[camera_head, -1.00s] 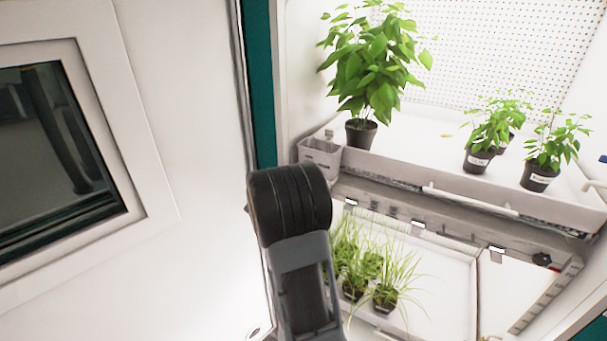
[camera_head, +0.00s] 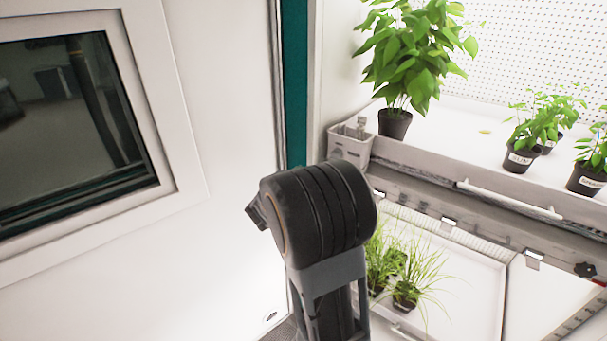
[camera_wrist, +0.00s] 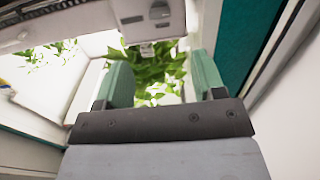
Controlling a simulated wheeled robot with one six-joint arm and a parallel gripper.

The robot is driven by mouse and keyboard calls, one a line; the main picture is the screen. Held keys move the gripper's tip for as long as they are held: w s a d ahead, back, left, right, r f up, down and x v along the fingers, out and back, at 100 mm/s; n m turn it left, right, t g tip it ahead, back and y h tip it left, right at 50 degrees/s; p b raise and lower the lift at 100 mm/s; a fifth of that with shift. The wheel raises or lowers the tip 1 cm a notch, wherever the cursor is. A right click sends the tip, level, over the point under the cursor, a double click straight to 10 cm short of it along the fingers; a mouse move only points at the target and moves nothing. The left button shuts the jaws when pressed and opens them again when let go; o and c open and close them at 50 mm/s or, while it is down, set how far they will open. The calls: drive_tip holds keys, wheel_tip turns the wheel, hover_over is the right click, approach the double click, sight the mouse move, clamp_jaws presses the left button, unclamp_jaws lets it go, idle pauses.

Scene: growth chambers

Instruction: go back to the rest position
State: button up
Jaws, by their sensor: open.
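My gripper (camera_wrist: 160,82) shows in the wrist view with its two green fingers spread apart. Nothing is held between them. Leaves of a plant and a pale shelf edge show beyond the fingers. In the head view my arm stands at the lower middle, in front of the chamber opening. The gripper itself cannot be made out in the head view.
An open growth chamber has an upper shelf (camera_head: 440,150) with a tall leafy plant (camera_head: 415,55) and small labelled pots (camera_head: 520,158). A grey caddy (camera_head: 350,146) stands at its left corner. Grassy pots (camera_head: 403,290) sit on the lower shelf. A white door with a window (camera_head: 75,130) is at left.

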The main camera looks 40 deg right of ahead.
drive_tip(key=w+a+f+n+t+y, duration=0.4)
drive_tip(key=w+a+f+t+y, duration=0.15)
drive_tip(key=w+f+y, duration=0.2)
drive_tip(key=s+a+n+y, duration=0.2)
drive_tip(key=a+n+y, duration=0.2)
drive_tip(key=a+y, duration=0.45)
drive_tip(key=s+a+r+n+g, duration=0.2)
drive_tip(key=s+a, duration=0.4)
drive_tip(key=s, duration=0.3)
drive_tip(key=s+a+r+n+g+y, duration=0.1)
drive_tip(key=s+a+r+n+g, duration=0.1)
drive_tip(key=s+a, duration=0.4)
drive_tip(key=shift+s+r+n+g, duration=0.15)
drive_tip(key=shift+s+n+g, duration=0.6)
drive_tip(key=shift+s+n, duration=1)
drive_tip(key=shift+s+m, duration=0.3)
drive_tip(key=shift+m, duration=0.05)
